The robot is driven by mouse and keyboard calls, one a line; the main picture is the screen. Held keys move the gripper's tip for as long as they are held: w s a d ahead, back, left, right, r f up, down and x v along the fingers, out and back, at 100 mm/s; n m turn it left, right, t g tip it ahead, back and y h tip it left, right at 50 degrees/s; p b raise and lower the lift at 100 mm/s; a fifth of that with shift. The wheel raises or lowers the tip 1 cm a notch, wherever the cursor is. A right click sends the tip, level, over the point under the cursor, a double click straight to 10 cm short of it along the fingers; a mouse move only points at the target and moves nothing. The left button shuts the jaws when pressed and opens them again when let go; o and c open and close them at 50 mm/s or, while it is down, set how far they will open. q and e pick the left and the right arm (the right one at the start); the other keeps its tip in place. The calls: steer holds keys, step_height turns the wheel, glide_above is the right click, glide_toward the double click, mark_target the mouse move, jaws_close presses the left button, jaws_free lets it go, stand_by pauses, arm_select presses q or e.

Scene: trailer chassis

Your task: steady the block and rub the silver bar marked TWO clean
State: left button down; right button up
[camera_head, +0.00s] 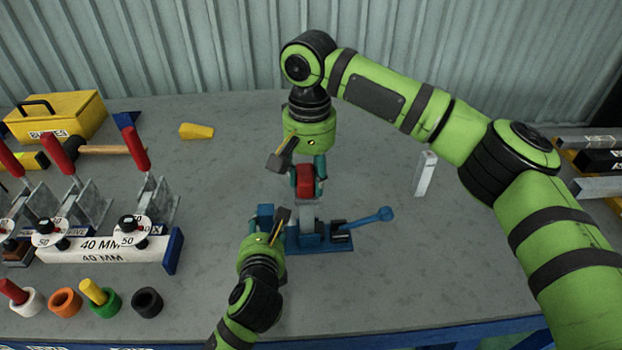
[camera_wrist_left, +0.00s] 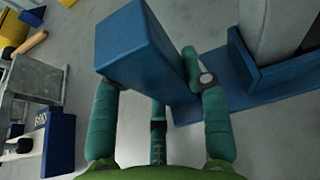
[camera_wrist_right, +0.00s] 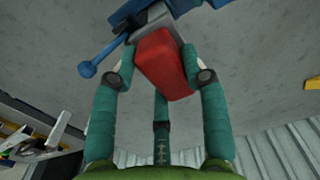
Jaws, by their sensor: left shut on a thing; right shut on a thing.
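A blue holder (camera_head: 318,246) with a lever stands mid-table, with a silver bar (camera_head: 307,209) upright in it. No TWO marking is readable on this bar. My left gripper (camera_head: 268,222) is shut on the blue block (camera_head: 265,212) at the holder's left end; this block fills the left wrist view (camera_wrist_left: 145,50). My right gripper (camera_head: 305,178) points down, shut on a red block (camera_head: 305,187). In the right wrist view the red block (camera_wrist_right: 165,65) is against or very close to the silver bar (camera_wrist_right: 150,22); contact is unclear.
Another silver bar (camera_head: 426,174) stands alone on the right. The blue lever (camera_head: 370,218) sticks out right of the holder. Red-handled clamps (camera_head: 137,150), a 40 MM block (camera_head: 105,247) and coloured rings (camera_head: 65,302) fill the left. A yellow wedge (camera_head: 196,131) lies behind.

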mark_target(311, 201)
steer(key=shift+w, duration=0.45)
steer(key=shift+s+f, duration=0.25)
steer(key=shift+s, duration=0.45)
step_height(311, 201, up, 8)
steer(key=s, duration=0.2)
steer(key=shift+s+r, duration=0.2)
steer(key=shift+s, duration=0.2)
steer(key=shift+f, duration=0.2)
